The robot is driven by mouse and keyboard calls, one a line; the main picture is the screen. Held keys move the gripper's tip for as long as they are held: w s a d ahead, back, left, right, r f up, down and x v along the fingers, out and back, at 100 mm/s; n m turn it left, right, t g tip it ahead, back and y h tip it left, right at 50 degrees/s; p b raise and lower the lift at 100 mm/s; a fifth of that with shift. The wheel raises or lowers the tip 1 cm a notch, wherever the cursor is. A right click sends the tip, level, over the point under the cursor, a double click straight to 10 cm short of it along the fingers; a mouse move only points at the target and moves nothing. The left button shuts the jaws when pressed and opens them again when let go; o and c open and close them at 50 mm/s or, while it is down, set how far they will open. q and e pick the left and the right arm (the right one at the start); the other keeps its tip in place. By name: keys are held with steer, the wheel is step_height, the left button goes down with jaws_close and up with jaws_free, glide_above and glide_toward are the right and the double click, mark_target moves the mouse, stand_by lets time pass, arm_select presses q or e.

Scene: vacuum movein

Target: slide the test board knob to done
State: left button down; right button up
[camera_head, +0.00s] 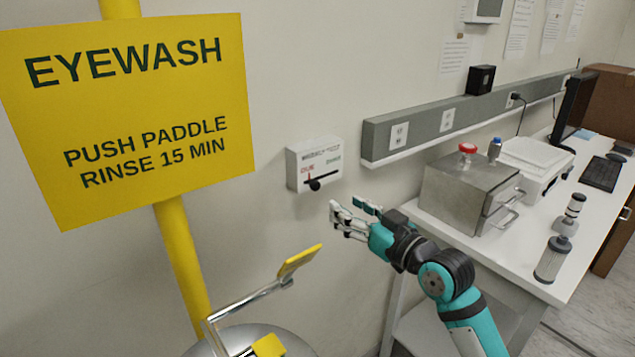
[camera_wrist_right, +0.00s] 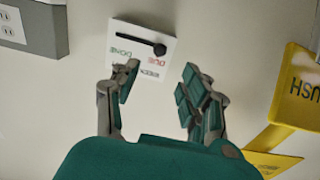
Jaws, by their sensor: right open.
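The test board (camera_head: 322,153) is a white box on the wall with red lettering on its left and green lettering on its right. Its black knob (camera_head: 315,185) sits on a dark slot towards the red side. In the right wrist view the board (camera_wrist_right: 128,38) appears upside down, with the knob (camera_wrist_right: 160,49) at the red end of the slot and the green "DONE" at the other end. My right gripper (camera_head: 352,210) is open and empty, below and right of the board, apart from the knob. My left gripper is out of view.
A yellow eyewash sign (camera_head: 130,120) on a yellow pole stands left, with a yellow paddle (camera_head: 300,261) below my right gripper's left side. A grey socket rail (camera_head: 420,128) runs right of the board. A bench (camera_head: 455,222) with a metal box (camera_head: 465,190) stands right.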

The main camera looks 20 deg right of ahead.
mark_target(318, 188)
steer(key=p+x, duration=0.2)
steer(key=x, duration=0.8)
steer(key=shift+w+a+f, duration=0.1)
steer(key=shift+w, duration=0.2)
jaws_close()
